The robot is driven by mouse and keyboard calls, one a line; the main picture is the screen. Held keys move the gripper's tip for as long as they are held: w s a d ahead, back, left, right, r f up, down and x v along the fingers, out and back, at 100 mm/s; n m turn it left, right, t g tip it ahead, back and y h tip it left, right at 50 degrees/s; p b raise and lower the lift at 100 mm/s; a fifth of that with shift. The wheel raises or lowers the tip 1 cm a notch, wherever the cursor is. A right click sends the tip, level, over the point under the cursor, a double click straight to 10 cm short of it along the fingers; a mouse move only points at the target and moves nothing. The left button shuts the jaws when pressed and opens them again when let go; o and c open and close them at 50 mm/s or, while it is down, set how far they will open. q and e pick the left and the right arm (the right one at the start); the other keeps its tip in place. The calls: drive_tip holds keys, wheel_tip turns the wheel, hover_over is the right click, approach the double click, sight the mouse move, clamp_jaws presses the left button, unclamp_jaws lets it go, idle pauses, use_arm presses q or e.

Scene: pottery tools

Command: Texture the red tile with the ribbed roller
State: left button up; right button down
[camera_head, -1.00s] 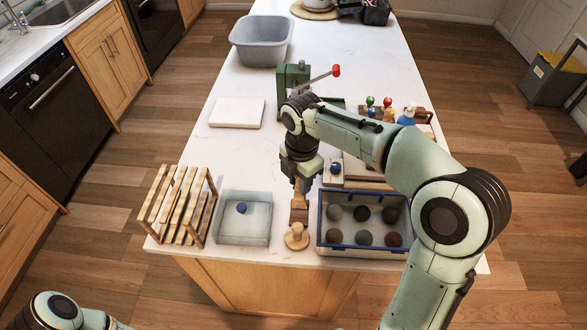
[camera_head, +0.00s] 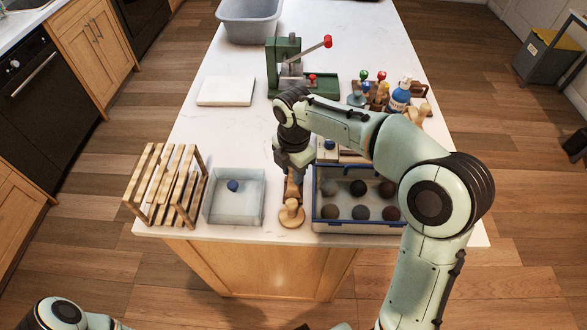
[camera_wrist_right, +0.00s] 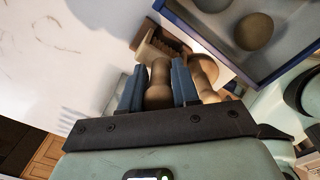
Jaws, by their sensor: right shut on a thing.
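My right gripper (camera_wrist_right: 158,92) is shut on a light wooden handle (camera_wrist_right: 159,70), which stands between its blue fingers in the right wrist view. I take the handle for part of the ribbed roller; a brown ribbed wooden piece (camera_wrist_right: 160,40) shows just beyond it, and I cannot tell whether they are joined. In the head view this gripper (camera_head: 294,175) points down at a brown wooden piece (camera_head: 292,190) near the counter's front edge, left of the blue-rimmed tray. I cannot make out the red tile; my right arm covers part of the counter. My left gripper is out of view.
A round-based wooden knob (camera_head: 291,214) stands just in front. The blue-rimmed tray (camera_head: 358,226) with several clay balls is close on the right. A clear bin (camera_head: 234,212) and a slatted wooden rack (camera_head: 164,186) stand left. A white slab (camera_head: 226,91) and green press (camera_head: 284,62) lie behind.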

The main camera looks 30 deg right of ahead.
drive_tip(key=c, duration=0.8)
unclamp_jaws()
drive_tip(key=shift+o, duration=0.2)
wheel_tip(320, 180, up, 13)
drive_tip(key=p, duration=0.2)
drive_tip(key=shift+r+p, duration=0.15)
drive_tip(key=shift+p, duration=0.15)
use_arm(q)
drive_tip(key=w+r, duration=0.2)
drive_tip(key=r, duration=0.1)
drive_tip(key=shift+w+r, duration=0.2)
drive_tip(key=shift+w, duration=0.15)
use_arm(e)
drive_tip(key=shift+s, duration=0.1)
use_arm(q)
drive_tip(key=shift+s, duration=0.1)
